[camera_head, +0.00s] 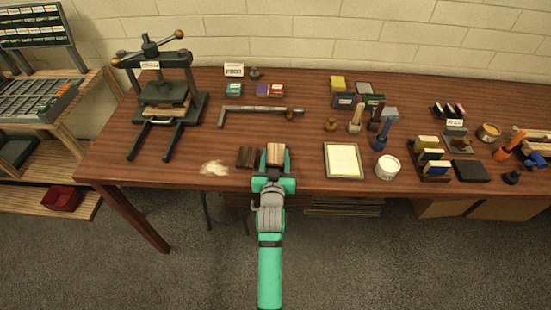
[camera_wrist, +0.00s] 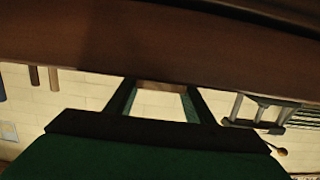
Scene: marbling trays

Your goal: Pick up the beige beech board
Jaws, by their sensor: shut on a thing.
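The beige beech board (camera_head: 275,152) is a small light block with faint brown streaks near the front edge of the table, in the head view. My gripper (camera_head: 275,160) is closed around it, with one finger on its left side and one on its right. In the wrist view my gripper (camera_wrist: 158,92) shows its two dark fingers with a thin pale brown edge of the board (camera_wrist: 161,86) between their tips. The near end of the board is hidden by my gripper. I cannot tell whether the board touches the table or is just above it.
Dark brown blocks (camera_head: 246,157) lie close to the left of my gripper on the wooden table (camera_head: 310,190). A pale powder patch (camera_head: 214,168) is further left. A framed cream tray (camera_head: 343,160) and white tub (camera_head: 387,167) stand to the right. A press (camera_head: 162,90) is at back left.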

